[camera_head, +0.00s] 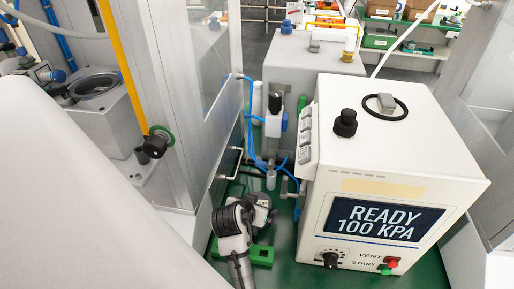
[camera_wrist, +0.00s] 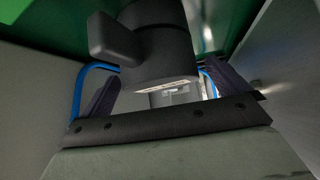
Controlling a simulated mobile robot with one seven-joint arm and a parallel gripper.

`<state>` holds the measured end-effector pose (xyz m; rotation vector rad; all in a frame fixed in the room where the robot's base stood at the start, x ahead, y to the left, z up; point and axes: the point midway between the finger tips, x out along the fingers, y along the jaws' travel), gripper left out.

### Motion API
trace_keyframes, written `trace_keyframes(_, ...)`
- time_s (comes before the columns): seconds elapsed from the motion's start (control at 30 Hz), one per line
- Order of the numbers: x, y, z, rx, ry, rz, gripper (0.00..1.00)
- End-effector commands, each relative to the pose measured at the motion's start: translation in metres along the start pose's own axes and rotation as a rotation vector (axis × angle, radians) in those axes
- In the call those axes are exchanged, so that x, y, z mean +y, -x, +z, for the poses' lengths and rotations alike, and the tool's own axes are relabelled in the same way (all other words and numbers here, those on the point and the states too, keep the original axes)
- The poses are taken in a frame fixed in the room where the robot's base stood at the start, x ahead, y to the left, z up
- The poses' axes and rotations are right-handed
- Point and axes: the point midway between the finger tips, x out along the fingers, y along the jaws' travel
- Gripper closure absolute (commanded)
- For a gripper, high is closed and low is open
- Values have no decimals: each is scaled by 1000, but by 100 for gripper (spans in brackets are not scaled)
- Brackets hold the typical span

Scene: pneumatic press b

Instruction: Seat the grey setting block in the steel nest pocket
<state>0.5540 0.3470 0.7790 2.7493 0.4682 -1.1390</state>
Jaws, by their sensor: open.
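A small grey block (camera_head: 386,101) sits inside a black ring on top of the white control box. Another small grey piece (camera_head: 314,46) stands on the pale cabinet behind; I cannot tell for certain which is the setting block. I cannot make out the steel nest pocket clearly. My gripper (camera_head: 264,208) is low in the gap left of the control box, partly hidden by my own arm. In the wrist view my gripper (camera_wrist: 168,95) has its dark fingers apart. A dark cylinder (camera_wrist: 155,48) with a side knob fills the view beyond them; I see nothing gripped.
The control box (camera_head: 400,170) reads READY 100 KPA and stands close right of my arm. Blue hoses (camera_head: 250,105) and a press column (camera_head: 273,125) are behind my gripper. A green block (camera_head: 262,256) lies below it. A glass-panelled frame (camera_head: 212,60) rises to the left.

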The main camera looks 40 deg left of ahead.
Motion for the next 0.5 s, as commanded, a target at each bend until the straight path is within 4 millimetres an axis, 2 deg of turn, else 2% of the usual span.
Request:
trace_keyframes(0.07,1,-10,-6,-3,1,1,0)
trace_keyframes(0.2,1,-27,-4,-2,0,-1,0)
trace_keyframes(0.47,1,-32,-3,0,-1,-1,0)
trace_keyframes(0.5,1,-32,-3,0,-1,-1,3)
